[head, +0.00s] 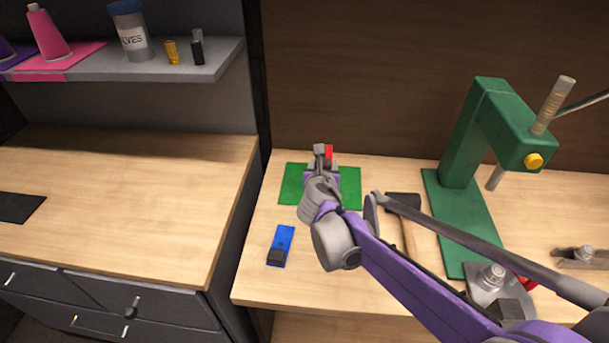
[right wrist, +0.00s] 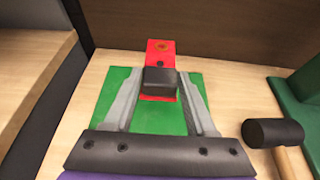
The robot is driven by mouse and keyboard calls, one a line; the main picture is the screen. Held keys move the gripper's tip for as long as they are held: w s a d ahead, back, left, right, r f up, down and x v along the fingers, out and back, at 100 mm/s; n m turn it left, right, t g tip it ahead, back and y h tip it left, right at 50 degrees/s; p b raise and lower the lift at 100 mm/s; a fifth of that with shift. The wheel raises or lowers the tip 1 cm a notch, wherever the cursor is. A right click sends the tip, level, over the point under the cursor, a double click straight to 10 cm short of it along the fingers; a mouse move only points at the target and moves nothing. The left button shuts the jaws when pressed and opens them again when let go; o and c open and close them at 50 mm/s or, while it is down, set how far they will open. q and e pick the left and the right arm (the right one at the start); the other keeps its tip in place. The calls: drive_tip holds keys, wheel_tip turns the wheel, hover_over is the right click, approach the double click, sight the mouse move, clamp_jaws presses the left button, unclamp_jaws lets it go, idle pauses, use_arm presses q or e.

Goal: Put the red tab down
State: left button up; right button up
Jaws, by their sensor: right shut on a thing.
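The red tab (right wrist: 160,53) shows in the right wrist view, with a dark block (right wrist: 160,80) on its near part. My right gripper (right wrist: 160,88) is shut on it, one finger at each side. The red tab also shows in the head view (head: 329,151), mostly hidden by my right gripper (head: 322,155). Both are over the far part of a green mat (head: 291,185). I cannot tell whether the tab touches the mat or hangs just above it. My left gripper is not in view.
A blue tab (head: 284,239) with a dark end lies left of my right arm. A dark cabinet side and shelf (head: 190,62) border the left.

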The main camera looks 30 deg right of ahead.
drive_tip(key=shift+w+a+f, duration=0.1)
drive_tip(key=shift+w+f, duration=0.25)
drive_tip(key=shift+f, duration=0.1)
drive_tip(key=f, duration=0.1)
drive_tip(key=f+b, duration=0.1)
drive_tip(key=f, duration=0.3)
drive_tip(key=shift+s, duration=0.3)
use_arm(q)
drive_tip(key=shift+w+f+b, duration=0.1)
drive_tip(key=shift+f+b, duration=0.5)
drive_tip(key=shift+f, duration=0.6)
use_arm(e)
drive_tip(key=shift+f, duration=2)
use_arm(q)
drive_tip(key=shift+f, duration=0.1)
use_arm(e)
drive_tip(key=shift+f, duration=0.1)
drive_tip(key=shift+f, duration=0.15)
drive_tip(key=o, duration=1.3)
drive_tip(key=shift+o, duration=0.2)
